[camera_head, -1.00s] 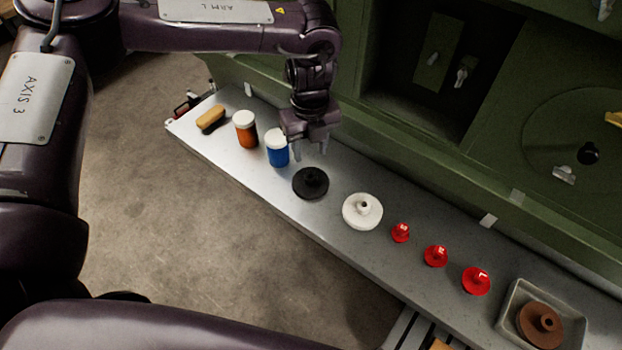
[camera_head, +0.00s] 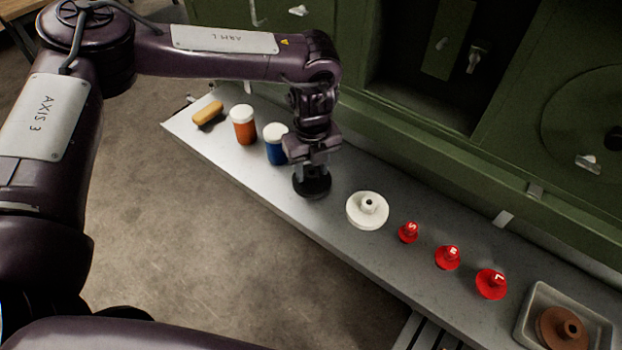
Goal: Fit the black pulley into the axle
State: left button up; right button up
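The black pulley (camera_head: 313,188) lies flat on the grey shelf, between the blue jar and the white pulley. My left gripper (camera_head: 312,174) points down right over it, with its fingers low around the pulley's raised hub. The fingers look spread, and the hub between them is mostly hidden. The pulley rests on the shelf. A dark round boss (camera_head: 614,138) shows at the right edge on a round green panel; I cannot tell whether it is the axle. My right gripper is not in view.
The shelf (camera_head: 250,185) also bears a yellow-handled item (camera_head: 208,113), an orange jar (camera_head: 244,128), a blue jar (camera_head: 276,150), a white pulley (camera_head: 367,211), several red knobs (camera_head: 447,257) and a tray (camera_head: 533,303) with a brown pulley (camera_head: 562,329). The green structure (camera_head: 440,150) rises behind.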

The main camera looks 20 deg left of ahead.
pick_arm(q)
jog(key=c, duration=0.8)
jog(key=shift+r+p, duration=0.8)
jog(key=shift+r, duration=0.15)
jog(key=shift+r+p, duration=1.05)
jog(key=shift+r, duration=0.2)
notch_tip(320, 180, up, 3)
jog(key=shift+f+p, duration=0.15)
jog(key=shift+p, duration=0.95)
